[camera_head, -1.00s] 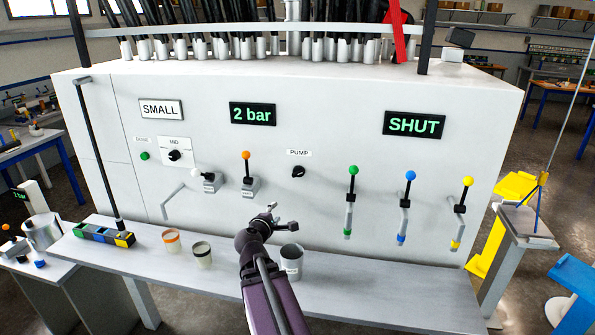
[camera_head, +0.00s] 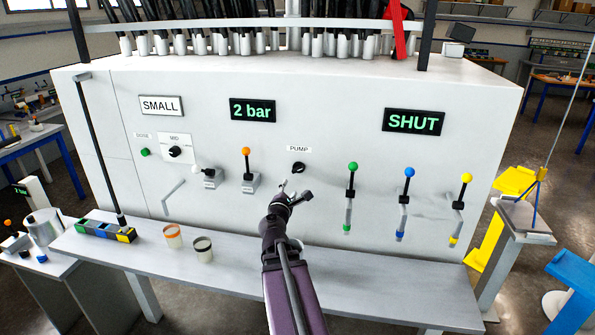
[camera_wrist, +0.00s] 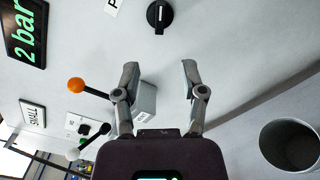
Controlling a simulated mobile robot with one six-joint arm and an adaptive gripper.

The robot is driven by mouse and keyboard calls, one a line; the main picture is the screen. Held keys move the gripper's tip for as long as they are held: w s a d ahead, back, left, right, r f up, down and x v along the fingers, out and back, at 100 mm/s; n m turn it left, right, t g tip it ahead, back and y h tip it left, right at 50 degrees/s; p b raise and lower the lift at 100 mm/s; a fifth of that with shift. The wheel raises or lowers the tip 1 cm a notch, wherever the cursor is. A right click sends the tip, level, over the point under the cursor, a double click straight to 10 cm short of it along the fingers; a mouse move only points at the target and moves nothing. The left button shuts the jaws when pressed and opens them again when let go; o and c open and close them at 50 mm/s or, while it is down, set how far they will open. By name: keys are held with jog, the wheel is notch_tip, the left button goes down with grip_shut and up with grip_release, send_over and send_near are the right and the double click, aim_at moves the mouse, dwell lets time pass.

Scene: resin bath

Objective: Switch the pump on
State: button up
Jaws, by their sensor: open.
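The pump knob (camera_head: 299,168) is a black round knob with a light pointer mark, on the white panel under the "PUMP" label (camera_head: 299,149). In the wrist view the pump knob (camera_wrist: 159,15) is at the top, ahead of the fingertips and apart from them. My gripper (camera_head: 293,191) is just below the knob in the head view. In the wrist view my gripper (camera_wrist: 158,66) is open and empty, with its two fingers spread. The pointer's direction is too small to read surely in the head view.
An orange-topped lever (camera_head: 246,168) stands left of the knob, and a green-topped lever (camera_head: 351,187) stands right. The displays read "2 bar" (camera_head: 252,110) and "SHUT" (camera_head: 414,121). A grey cup (camera_wrist: 289,146) is on the shelf (camera_head: 390,284) below my arm.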

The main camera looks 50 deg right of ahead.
aim_at(297, 171)
jog(key=x, duration=1.3)
jog(key=shift+w+d, duration=0.1)
jog(key=shift+d, duration=0.05)
